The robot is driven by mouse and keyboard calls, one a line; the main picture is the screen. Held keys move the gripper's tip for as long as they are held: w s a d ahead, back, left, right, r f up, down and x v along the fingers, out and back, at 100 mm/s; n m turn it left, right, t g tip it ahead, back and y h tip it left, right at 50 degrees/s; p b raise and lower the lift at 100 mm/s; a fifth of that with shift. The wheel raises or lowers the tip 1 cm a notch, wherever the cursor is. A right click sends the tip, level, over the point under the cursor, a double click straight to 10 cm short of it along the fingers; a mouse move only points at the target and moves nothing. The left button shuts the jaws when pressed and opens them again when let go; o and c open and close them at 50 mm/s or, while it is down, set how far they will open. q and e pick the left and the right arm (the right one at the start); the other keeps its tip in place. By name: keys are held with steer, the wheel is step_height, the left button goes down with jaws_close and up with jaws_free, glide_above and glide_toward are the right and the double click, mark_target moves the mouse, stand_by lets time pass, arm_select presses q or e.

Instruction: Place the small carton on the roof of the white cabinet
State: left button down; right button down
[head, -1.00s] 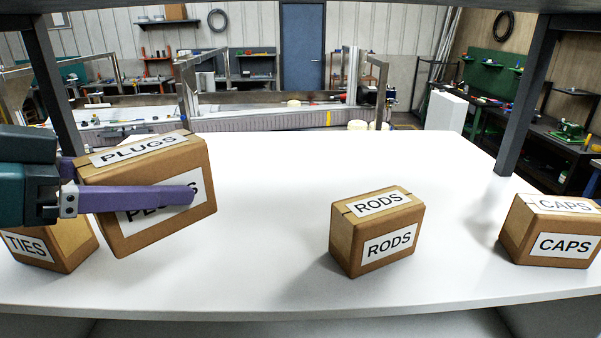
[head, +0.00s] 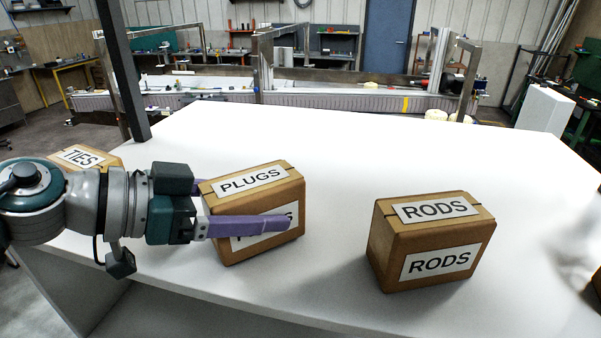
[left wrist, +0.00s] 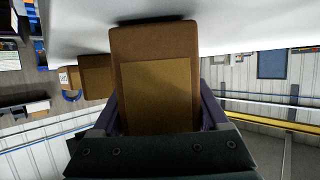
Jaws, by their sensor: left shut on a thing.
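The carton labelled PLUGS (head: 275,217) is brown and box-shaped, in the middle of the head view. My left gripper (head: 250,215) is shut on it, with a purple finger across its front label. In the left wrist view the same carton (left wrist: 155,80) fills the space between the fingers. It stands over the white table; whether its bottom touches is unclear. A white box-shaped cabinet (head: 545,108) stands beyond the table at the right; its top is bare.
The carton labelled RODS (head: 432,240) stands on the white table (head: 340,140), right of PLUGS. The carton labelled TIES (head: 85,157) is at the left, partly behind my arm. A dark post (head: 127,70) rises at the table's left. A conveyor (head: 330,100) runs behind.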

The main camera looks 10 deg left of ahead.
arm_select(q)
steer(key=shift+w+f, duration=0.1)
steer(key=shift+f, duration=0.1)
jaws_free()
